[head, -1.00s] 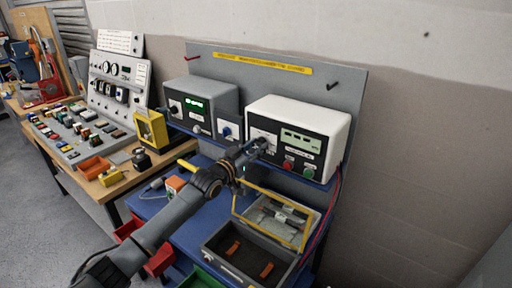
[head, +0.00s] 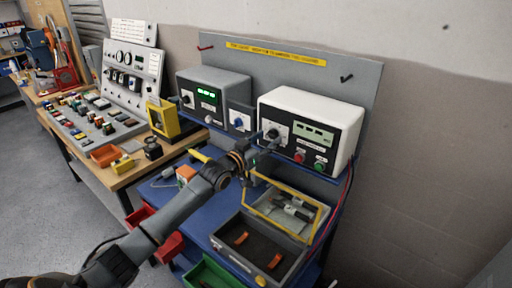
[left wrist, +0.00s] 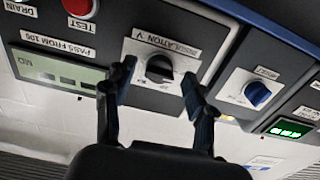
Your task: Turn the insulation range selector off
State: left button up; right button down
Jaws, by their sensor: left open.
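The insulation tester is a white-and-black box (head: 312,112) on the shelf of the blue bench. Its insulation range selector (head: 273,134) is a black knob on a white plate at the left of its front. In the left wrist view the selector (left wrist: 159,68) shows upside down under the label "INSULATION V". My left gripper (head: 268,146) is open in front of the panel. In the left wrist view its two fingers (left wrist: 158,88) stand on either side of the knob, apart from it as far as I can tell. My right gripper is not in view.
A grey unit with a green display (head: 206,94) and a blue knob (head: 239,122) are left of the tester. Red and green buttons (head: 300,157) are at its lower right. An open case (head: 260,235) lies below. A yellow box (head: 162,117) stands on the wooden bench.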

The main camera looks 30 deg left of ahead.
pick_arm(q)
jog(key=s+a, duration=0.1)
jog(key=s, duration=1)
jog(key=shift+a, duration=0.3)
jog(key=shift+s, duration=0.1)
